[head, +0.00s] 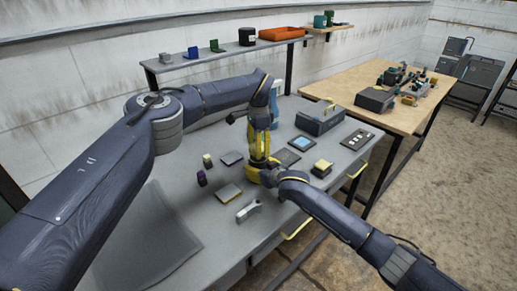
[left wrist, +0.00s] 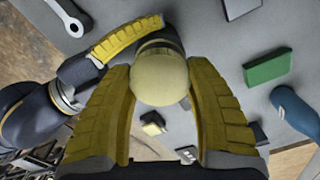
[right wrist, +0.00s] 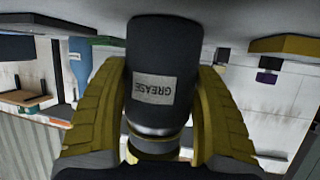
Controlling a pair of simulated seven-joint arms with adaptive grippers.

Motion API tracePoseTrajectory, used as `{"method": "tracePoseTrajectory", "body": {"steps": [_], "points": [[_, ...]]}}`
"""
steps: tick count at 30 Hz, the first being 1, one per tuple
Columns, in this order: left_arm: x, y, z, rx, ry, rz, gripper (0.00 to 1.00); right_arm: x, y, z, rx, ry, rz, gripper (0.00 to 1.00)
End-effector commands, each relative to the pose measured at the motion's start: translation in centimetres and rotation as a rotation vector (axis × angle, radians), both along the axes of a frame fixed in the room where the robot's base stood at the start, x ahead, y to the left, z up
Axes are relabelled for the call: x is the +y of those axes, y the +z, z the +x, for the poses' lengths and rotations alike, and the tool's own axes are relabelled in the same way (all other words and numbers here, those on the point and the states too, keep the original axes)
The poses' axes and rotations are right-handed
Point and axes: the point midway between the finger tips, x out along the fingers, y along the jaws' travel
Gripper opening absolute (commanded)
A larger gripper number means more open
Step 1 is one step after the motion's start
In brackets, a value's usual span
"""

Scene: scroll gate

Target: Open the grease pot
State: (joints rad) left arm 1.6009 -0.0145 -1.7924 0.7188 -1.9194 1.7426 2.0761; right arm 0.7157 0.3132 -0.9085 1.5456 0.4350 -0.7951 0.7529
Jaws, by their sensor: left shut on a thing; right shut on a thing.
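The grease pot (right wrist: 155,75) is a dark cylinder with a pale GREASE label, a metallic neck band and a pale yellow round lid (left wrist: 160,80). In the right wrist view the pot stands between the yellow fingers of my right gripper (head: 258,172), which is shut on its body. My left gripper (head: 261,143) comes from above, with its fingers shut on either side of the lid in the left wrist view. In the head view the grippers and arms largely hide the pot. Whether the lid has turned cannot be told.
On the grey table (head: 170,240) are a grey wrench-like tool (head: 248,211), a yellow-topped block (head: 321,168), a flat yellow-edged block (head: 229,195), a dark toolbox (head: 320,119) and a blue bottle (head: 276,100). A shelf (head: 220,59) runs behind.

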Motion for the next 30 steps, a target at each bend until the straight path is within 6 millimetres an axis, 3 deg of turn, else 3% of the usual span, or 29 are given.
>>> {"method": "tracePoseTrajectory", "body": {"steps": [10, 21, 29, 30], "points": [[0.0, 0.3, 0.0, -0.001, 0.000, 0.000, 0.19, 0.0, 0.1, 0.0, -0.001, 0.000, 0.000, 0.00], [0.0, 3.6, 0.0, -0.001, 0.001, -0.001, 0.19, 0.0, 0.1, 0.0, -0.001, 0.000, 0.000, 0.00], [0.0, 4.0, 0.0, 0.000, 0.000, 0.000, 0.19, 0.0, 0.1, 0.0, -0.001, 0.000, 0.000, 0.00], [0.0, 4.0, 0.0, 0.000, 0.000, 0.000, 0.19, 0.0, 0.1, 0.0, -0.001, 0.000, 0.000, 0.67]]}}
